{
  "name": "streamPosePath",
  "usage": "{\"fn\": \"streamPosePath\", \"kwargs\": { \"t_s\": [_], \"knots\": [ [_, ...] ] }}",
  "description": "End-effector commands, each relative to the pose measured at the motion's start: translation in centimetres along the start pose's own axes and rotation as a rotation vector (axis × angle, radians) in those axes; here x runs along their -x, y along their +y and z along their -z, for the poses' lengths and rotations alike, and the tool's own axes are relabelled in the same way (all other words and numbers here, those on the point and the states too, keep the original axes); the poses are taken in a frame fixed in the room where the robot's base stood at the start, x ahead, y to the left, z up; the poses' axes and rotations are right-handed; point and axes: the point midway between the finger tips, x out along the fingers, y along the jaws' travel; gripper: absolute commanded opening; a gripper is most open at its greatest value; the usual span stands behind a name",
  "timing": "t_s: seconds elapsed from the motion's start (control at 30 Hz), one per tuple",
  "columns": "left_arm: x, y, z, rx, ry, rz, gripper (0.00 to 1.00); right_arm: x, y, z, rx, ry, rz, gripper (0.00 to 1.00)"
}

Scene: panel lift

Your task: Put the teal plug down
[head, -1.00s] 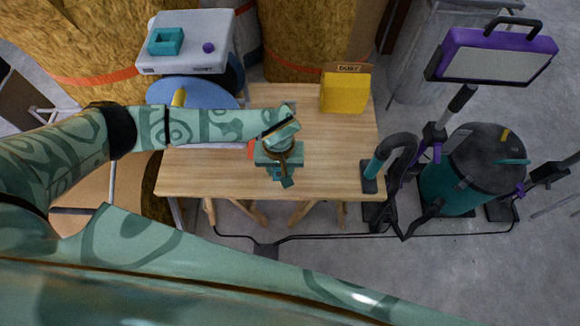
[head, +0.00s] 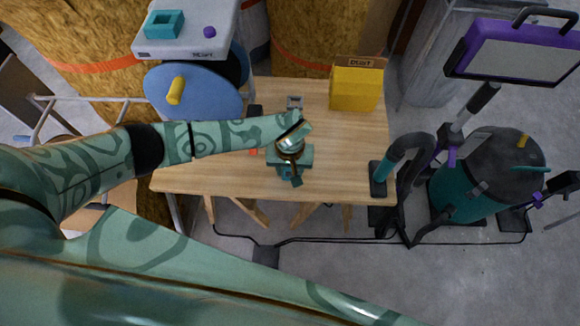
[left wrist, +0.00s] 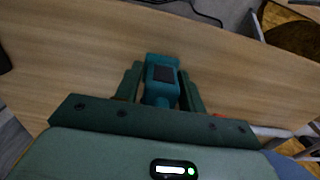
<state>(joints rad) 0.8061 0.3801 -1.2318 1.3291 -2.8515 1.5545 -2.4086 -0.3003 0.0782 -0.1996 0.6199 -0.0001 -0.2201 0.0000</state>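The teal plug (left wrist: 162,80) shows in the left wrist view between the two fingers of my left gripper (left wrist: 161,88). The fingers lie close against both its sides, and a dark square patch shows on its face. In the head view my left gripper (head: 290,174) is over the middle of the wooden table (head: 345,150) near its front half. The plug is largely hidden there by the gripper and wrist. I cannot tell from these frames whether the plug touches the tabletop. My right gripper is not in view.
A yellow box (head: 355,90) stands at the table's back right. A small grey fitting (head: 295,102) lies at the back. A black-and-teal vacuum (head: 483,185) with a hose (head: 405,150) stands right of the table. The tabletop right of my gripper is clear.

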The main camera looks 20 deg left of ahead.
Motion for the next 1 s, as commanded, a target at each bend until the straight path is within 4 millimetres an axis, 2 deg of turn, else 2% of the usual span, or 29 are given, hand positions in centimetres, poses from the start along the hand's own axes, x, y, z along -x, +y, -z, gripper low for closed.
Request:
{"fn": "streamPosePath", "kwargs": {
  "t_s": [0.03,0.07,0.4,0.47,0.8,1.0],
  "knots": [
    [0.0,0.0,0.0,0.0,-0.001,0.001,0.54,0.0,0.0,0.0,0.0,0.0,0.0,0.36],
    [0.0,0.0,0.0,0.0,0.0,0.0,0.59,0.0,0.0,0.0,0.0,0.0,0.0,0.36],
    [0.6,0.0,0.0,-0.001,0.001,-0.001,0.59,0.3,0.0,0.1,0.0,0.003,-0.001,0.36],
    [1.5,0.0,0.1,-0.002,0.005,-0.002,0.59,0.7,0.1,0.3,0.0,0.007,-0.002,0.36],
    [9.4,0.0,0.2,-0.003,0.008,-0.001,0.59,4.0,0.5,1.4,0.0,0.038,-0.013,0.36],
    [12.0,0.0,0.1,-0.001,0.003,0.0,0.59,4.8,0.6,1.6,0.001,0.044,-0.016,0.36]
  ]
}}
